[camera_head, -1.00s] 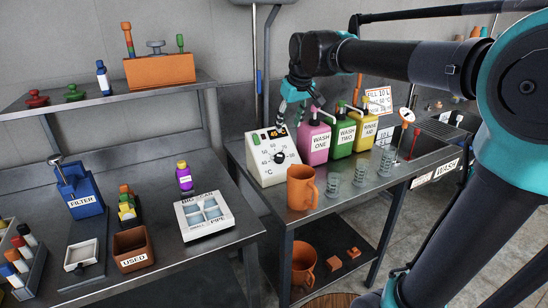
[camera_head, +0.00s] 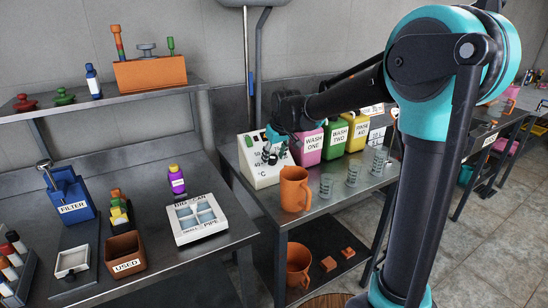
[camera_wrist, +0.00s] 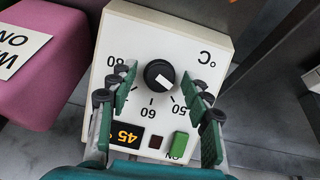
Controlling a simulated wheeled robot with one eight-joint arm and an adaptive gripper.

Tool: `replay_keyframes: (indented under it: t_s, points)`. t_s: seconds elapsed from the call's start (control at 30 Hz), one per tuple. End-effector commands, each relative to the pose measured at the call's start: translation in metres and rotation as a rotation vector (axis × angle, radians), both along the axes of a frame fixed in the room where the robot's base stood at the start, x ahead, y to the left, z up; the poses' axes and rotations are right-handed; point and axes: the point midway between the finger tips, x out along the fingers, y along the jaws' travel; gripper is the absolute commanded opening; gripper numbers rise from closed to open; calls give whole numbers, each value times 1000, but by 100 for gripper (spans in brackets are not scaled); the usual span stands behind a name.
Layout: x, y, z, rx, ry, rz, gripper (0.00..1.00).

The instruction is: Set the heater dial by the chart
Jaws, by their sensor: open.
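The heater box (camera_head: 252,172) is a cream-white unit on the bench. In the wrist view, its black dial (camera_wrist: 159,75) has a white pointer mark and a scale in °C, seen upside down; 50, 60 and 80 show. The mark's exact setting is hard to tell. An orange display (camera_wrist: 127,132) reads 45 beside a green switch (camera_wrist: 179,145) marked ON. My gripper (camera_head: 270,156) is open in front of the box face. Its green-padded fingers (camera_wrist: 159,69) lie either side of the dial, apart from it. The white chart (camera_head: 376,112) is largely hidden behind my arm.
Pink (camera_head: 308,148), green (camera_head: 336,138) and yellow (camera_head: 356,134) jugs stand close right of the heater. An orange pitcher (camera_head: 294,188) and several clear beakers (camera_head: 327,186) stand in front. A separate bench (camera_head: 225,235) is at left.

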Motion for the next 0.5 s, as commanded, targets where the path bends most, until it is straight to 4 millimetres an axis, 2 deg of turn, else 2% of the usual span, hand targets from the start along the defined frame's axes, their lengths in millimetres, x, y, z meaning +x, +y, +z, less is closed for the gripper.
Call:
replay_keyframes:
  t_s: [0.33, 0.5]
  points:
    - [1, 1, -3, 0, 0, 0, 48]
    - [1, 1, -3, 0, 0, 0, 27]
